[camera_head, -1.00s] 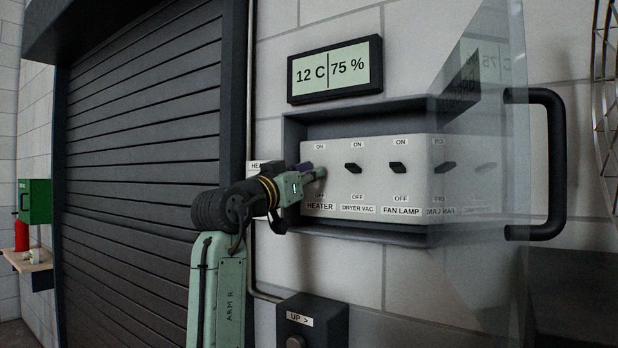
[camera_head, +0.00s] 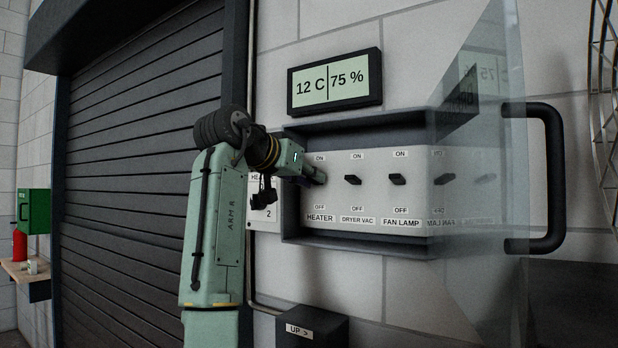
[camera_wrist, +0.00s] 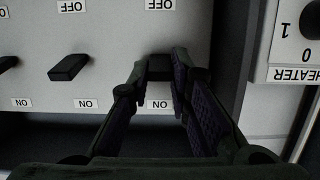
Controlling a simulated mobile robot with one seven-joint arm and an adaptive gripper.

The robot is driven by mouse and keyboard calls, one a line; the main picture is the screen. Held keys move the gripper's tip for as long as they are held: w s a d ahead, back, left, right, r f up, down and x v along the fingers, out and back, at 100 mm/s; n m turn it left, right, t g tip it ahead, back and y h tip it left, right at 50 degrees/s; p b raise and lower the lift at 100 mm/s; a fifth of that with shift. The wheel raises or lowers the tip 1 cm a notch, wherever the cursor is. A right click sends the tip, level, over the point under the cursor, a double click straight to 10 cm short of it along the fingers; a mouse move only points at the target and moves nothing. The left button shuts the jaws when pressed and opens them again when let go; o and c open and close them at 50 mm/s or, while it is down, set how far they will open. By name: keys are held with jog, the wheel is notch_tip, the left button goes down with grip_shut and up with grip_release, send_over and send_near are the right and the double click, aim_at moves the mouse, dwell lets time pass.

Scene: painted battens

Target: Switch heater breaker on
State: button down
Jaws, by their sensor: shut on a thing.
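The breaker panel (camera_head: 375,210) is a pale plate in a dark recessed box, with ON labels above and OFF labels below its black levers. The heater breaker (camera_wrist: 160,67) is the leftmost lever in the head view, where my gripper (camera_head: 314,176) hides most of it. In the wrist view, which is upside down, the fingertips of my gripper (camera_wrist: 161,66) are on either side of that lever, shut on it. The lever shows between the OFF and ON labels, about level with its neighbour. I cannot tell its exact tilt.
The dryer vac lever (camera_head: 352,180) and fan lamp lever (camera_head: 397,179) are close to the right. A clear cover (camera_head: 490,200) with a dark handle (camera_head: 556,180) stands open. A heater plate (camera_head: 264,222) is left of the box; a display (camera_head: 335,80) hangs above.

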jog(key=c, duration=1.5)
grip_release()
jog(key=v, duration=1.2)
